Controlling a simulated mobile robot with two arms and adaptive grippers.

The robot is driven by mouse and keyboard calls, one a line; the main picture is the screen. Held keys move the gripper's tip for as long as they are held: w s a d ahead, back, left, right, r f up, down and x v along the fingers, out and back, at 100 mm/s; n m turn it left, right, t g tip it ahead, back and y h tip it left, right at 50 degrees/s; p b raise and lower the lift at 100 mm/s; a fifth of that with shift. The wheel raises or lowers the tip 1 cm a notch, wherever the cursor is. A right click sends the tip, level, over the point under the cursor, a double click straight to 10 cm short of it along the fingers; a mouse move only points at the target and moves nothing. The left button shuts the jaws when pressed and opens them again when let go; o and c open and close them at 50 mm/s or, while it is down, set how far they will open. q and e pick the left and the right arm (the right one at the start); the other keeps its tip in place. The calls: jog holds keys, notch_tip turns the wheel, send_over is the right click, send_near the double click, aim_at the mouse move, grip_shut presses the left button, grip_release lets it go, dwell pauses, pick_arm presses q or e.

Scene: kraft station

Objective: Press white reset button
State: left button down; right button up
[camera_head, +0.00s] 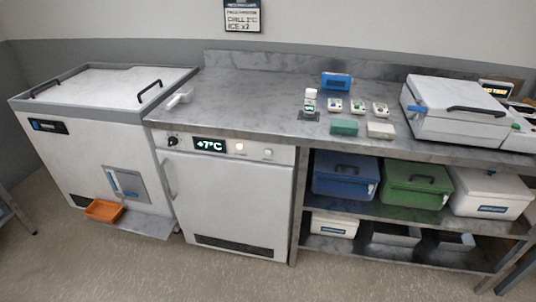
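A small pale, whitish button (268,153) sits on the front control panel of the under-counter cooling unit (225,195), at the panel's right end. To its left on the same panel are a lit amber light (240,147), a display (210,145) reading +7°C and a black knob (173,141). No lettering by the button is readable. Whether it is pressed in cannot be told at this size. Neither of my grippers can be made out in the head view, and nothing covers the button.
A white chest (85,155) stands left, with an orange tray (104,210) low in front. The steel counter (240,90) holds a scoop (179,98), small boxes and a lidded white machine (460,108). Shelves at right hold bins. Floor before the cooling unit is clear.

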jog(key=shift+w, duration=0.1)
grip_shut()
jog(key=shift+d, duration=0.15)
dwell(1.0)
